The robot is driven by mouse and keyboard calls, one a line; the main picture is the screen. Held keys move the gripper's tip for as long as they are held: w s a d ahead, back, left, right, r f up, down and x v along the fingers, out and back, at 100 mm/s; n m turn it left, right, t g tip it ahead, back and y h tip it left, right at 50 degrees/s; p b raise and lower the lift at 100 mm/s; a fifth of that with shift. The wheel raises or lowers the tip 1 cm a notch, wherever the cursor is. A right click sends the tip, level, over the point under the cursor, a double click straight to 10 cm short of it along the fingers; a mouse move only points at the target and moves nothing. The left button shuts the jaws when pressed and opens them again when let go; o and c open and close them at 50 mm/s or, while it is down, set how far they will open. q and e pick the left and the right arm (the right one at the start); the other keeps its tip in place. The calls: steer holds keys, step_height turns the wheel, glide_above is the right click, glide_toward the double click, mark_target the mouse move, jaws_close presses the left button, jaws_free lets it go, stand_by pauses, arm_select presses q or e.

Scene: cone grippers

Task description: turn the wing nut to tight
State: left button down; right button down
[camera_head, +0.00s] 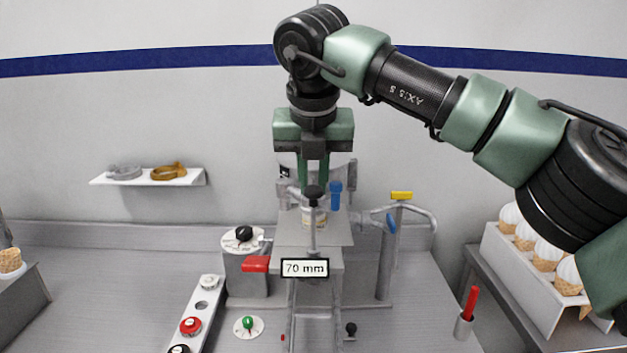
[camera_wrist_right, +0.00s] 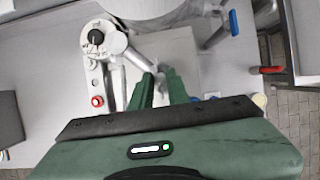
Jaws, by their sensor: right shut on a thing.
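My right gripper (camera_head: 314,180) points down over the grey machine (camera_head: 345,230) in the middle of the bench. In the right wrist view its two green fingers (camera_wrist_right: 159,90) are close together, with a narrow gap at their tips. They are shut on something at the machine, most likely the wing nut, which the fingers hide. I cannot make out its wings or how far it is turned. A black-knobbed upright rod (camera_head: 313,205) stands in front of the fingers in the head view. My left gripper is not in view.
A blue handle (camera_head: 335,193), a blue lever (camera_head: 391,223) and a yellow handle (camera_head: 401,195) stand close on the right. A dial with a black knob (camera_head: 243,234) and a red block (camera_head: 256,264) are on the left. Cones (camera_head: 545,256) stand in a rack at far right.

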steer(key=c, duration=1.6)
jaws_free()
steer(key=shift+c, duration=0.2)
steer(key=v, duration=0.7)
steer(key=shift+r, duration=0.35)
